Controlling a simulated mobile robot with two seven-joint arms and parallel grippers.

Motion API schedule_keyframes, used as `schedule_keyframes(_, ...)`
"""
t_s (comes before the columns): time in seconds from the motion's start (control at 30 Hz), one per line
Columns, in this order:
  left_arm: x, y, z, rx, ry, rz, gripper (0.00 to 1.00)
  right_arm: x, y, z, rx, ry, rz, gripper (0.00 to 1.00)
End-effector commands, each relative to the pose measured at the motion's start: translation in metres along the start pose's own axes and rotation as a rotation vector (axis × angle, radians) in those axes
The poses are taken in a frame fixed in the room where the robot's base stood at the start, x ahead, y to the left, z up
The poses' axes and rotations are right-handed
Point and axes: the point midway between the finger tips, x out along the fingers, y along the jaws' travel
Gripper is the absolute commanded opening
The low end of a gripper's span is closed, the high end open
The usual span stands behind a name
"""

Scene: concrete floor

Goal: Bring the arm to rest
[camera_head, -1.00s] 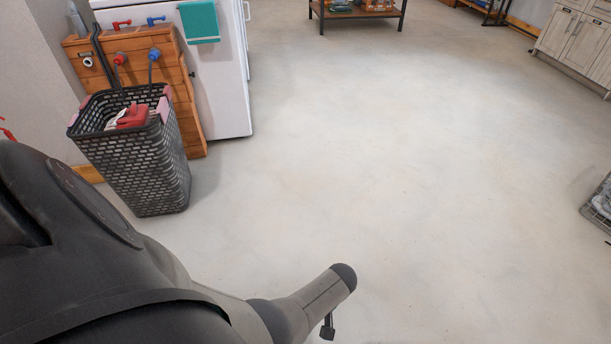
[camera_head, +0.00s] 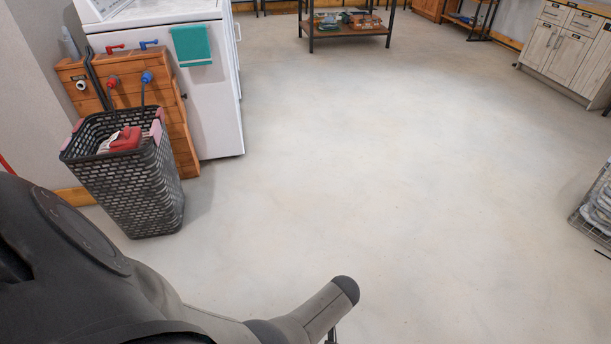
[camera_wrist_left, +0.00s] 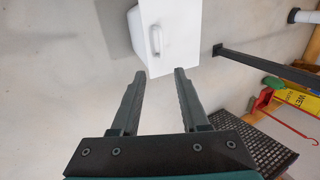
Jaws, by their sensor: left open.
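My left arm (camera_head: 110,270) comes in from the left in the head view, bent, with its elbow end over the floor at the bottom middle. Its gripper is mostly hidden there, below the picture's edge. In the left wrist view my left gripper (camera_wrist_left: 160,75) is open, with its two dark fingers apart and nothing between them. A white box-like thing with a handle (camera_wrist_left: 165,35) shows beyond the fingertips; I cannot tell how far off it is. My right gripper is in neither view.
A dark laundry basket (camera_head: 130,180) with red and white cloth stands at left, before a wooden cabinet (camera_head: 180,130) and a white appliance (camera_head: 215,105). A wire basket (camera_head: 590,215) is at the right edge. A shelf table (camera_head: 350,30) stands far back. The middle floor (camera_head: 370,160) is clear.

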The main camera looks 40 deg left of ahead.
Motion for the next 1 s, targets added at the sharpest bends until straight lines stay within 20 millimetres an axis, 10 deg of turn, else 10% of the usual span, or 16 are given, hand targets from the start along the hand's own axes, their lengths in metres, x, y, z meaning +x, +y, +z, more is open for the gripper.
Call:
schedule_keyframes(0.37, 0.008, -0.003, 0.004, 0.045, 0.008, 0.017, 0.45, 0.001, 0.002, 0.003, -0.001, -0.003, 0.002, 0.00)
schedule_keyframes(1.0, 0.109, -0.085, 0.086, 0.914, 0.365, 0.372, 0.45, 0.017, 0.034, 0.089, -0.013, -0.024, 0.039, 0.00)
